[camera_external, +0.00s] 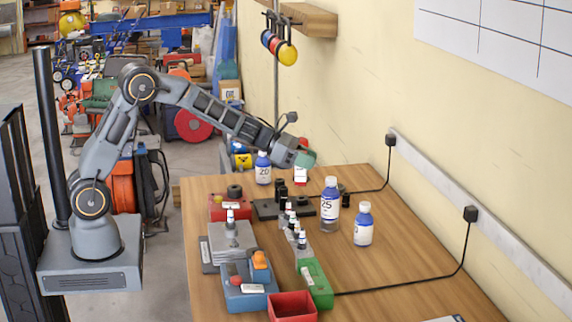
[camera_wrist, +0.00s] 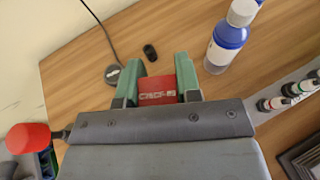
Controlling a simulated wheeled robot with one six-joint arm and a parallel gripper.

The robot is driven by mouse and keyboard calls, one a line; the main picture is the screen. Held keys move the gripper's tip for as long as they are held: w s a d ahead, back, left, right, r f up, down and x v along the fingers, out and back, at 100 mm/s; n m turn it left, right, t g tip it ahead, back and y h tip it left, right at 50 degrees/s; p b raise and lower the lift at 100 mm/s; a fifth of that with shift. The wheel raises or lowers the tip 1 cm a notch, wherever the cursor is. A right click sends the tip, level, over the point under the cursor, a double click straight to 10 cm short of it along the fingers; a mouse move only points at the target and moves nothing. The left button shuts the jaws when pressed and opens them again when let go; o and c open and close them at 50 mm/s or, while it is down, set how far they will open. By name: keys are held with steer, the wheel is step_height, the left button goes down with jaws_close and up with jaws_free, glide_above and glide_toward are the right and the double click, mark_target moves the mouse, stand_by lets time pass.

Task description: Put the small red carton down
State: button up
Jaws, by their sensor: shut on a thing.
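My gripper (camera_external: 302,160) is over the far end of the wooden table, with its green fingers shut on the small red carton. In the wrist view the carton (camera_wrist: 157,90) sits between the two fingertips (camera_wrist: 157,82), its red face with pale lettering showing. In the external view the carton (camera_external: 300,175) hangs below the fingers, mostly white with some red. I cannot tell whether its underside touches the table (camera_external: 400,283).
A blue bottle (camera_external: 263,168) stands left of the carton. Two more bottles (camera_external: 330,205) (camera_external: 363,225) stand nearer. A black stand (camera_external: 268,209), a red box (camera_external: 217,210), a green rack (camera_external: 318,285) and a red bin (camera_external: 292,308) crowd the left side. Black cables cross the right.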

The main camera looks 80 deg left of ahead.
steer(key=shift+w+f, duration=0.15)
steer(key=shift+f, duration=1.55)
steer(key=shift+f+b, duration=0.1)
steer(key=shift+b, duration=0.3)
steer(key=shift+f+b, duration=0.35)
steer(key=shift+b, duration=0.05)
steer(key=o, duration=0.9)
steer(key=shift+r, duration=0.1)
